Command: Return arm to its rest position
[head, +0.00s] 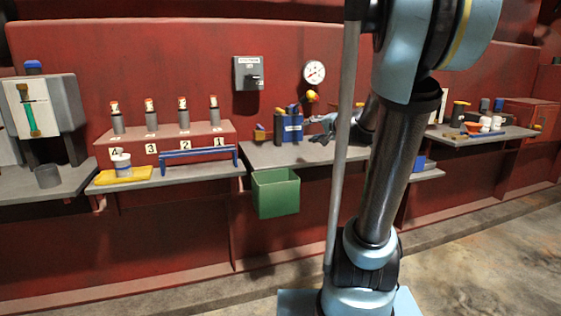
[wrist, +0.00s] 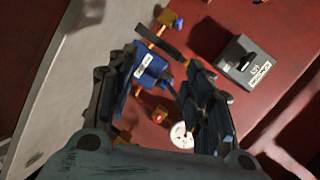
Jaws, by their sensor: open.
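My arm (head: 392,175) rises in front of the bench in the head view and bends back down toward it. My gripper (head: 322,127) is at the right of the blue caddy, above the grey bench, partly hidden behind my arm. In the wrist view my gripper (wrist: 160,62) shows its two dark fingers spread apart, with nothing held between them. The blue caddy (head: 292,132) with dark and orange tools stands on the bench. It also shows beyond the fingers in the wrist view (wrist: 150,72).
A green bin (head: 275,196) hangs at the bench front. A grey switch box (head: 248,73) and a round gauge (head: 314,72) are on the red wall. A yellow tray (head: 122,175) with a white cup lies at left. Open floor (head: 480,240) is at right.

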